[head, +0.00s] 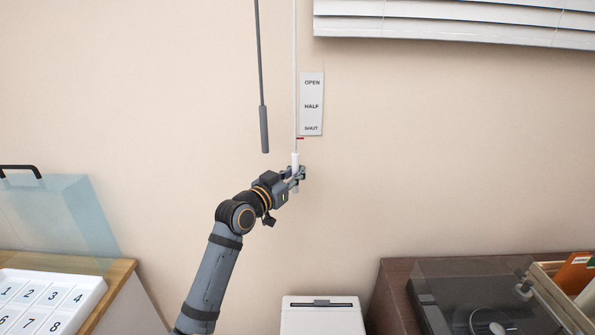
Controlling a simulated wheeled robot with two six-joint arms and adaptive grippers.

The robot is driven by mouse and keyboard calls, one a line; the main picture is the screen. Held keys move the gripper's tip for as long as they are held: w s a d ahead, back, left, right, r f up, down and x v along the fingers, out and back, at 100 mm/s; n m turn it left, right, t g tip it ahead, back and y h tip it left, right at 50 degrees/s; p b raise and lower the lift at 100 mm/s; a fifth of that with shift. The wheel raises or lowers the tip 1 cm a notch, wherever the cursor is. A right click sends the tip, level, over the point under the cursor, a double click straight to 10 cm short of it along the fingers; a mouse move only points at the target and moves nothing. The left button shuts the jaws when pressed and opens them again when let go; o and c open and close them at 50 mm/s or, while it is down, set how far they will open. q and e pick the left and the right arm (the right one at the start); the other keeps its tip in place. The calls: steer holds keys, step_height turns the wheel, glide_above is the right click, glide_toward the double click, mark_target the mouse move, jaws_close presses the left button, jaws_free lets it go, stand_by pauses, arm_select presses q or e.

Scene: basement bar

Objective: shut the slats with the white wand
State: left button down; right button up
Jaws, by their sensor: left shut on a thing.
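The white wand (295,70) hangs upright from above the top edge, with its thicker white handle at the lower end. My left gripper (296,173) is shut on this handle. A grey wand (263,125) hangs just left of it, tilted slightly and untouched. The white slats (450,22) show at the top right, broad faces towards me, with little gap between them. A white label (312,104) reads OPEN, HALF, SHUT from top to bottom. My right gripper is out of view.
A white bin-like box (322,318) stands below the gripper. At right, a turntable (440,290) and a wooden crate (555,300) sit on a dark cabinet. At left, a numbered white tray (90,290) and a clear blue cover (60,215) are on a wooden top.

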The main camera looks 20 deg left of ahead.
arm_select(q)
steer(key=shift+f, duration=0.6)
steer(key=c, duration=1.6)
jaws_free()
steer(key=shift+s, duration=0.1)
steer(key=shift+c, duration=0.2)
steer(key=o, duration=0.3)
steer(key=shift+s+a+r, duration=0.15)
steer(key=shift+s+r, duration=0.1)
steer(key=shift+r, duration=0.1)
steer(key=shift+o, duration=0.2)
steer(key=shift+w, duration=0.1)
steer(key=v, duration=1.2)
steer(key=shift+r, duration=0.1)
